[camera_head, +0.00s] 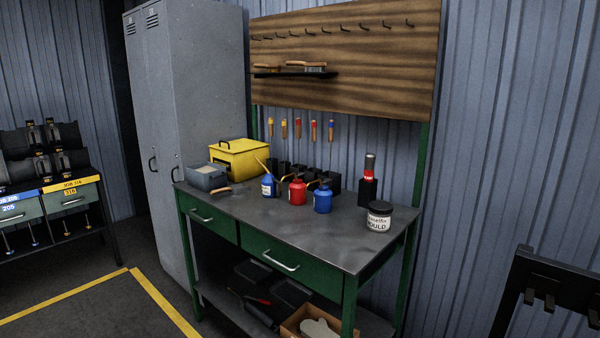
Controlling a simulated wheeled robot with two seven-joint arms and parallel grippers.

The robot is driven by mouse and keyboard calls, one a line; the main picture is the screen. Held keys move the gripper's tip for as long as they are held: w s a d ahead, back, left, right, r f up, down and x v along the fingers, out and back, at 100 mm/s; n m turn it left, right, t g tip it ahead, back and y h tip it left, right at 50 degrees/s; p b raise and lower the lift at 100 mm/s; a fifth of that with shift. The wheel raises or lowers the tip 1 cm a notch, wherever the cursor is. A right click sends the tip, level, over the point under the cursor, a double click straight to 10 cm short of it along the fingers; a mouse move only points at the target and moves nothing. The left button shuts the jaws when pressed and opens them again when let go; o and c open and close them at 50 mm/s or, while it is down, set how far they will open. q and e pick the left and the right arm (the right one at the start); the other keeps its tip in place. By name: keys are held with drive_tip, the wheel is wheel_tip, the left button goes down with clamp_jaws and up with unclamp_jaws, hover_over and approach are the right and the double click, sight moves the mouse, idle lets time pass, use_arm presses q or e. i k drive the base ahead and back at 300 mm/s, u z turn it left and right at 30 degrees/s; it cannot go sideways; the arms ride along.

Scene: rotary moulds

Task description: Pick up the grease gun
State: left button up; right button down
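I cannot tell for certain which thing is the grease gun. A dark upright object with a red band and grey top (369,180) stands at the back right of the workbench (300,230). A thin dark tool with a red end (256,299) lies on the bench's lower shelf, small and in shadow. On the bench top stand a blue oil can with a yellow spout (269,187), a red oil can (297,191) and another blue can (323,199). Neither of my grippers is in view.
A labelled jar (379,217) stands at the bench's right end. A yellow box (240,160) and grey bin (205,178) stand at its left. A grey locker (205,90) is behind. A dark frame (555,290) stands at lower right. Floor at lower left is clear.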

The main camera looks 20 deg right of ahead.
sight(370, 158)
drive_tip(key=u, duration=0.1)
drive_tip(key=i, duration=2.65)
drive_tip(key=z, duration=2.8)
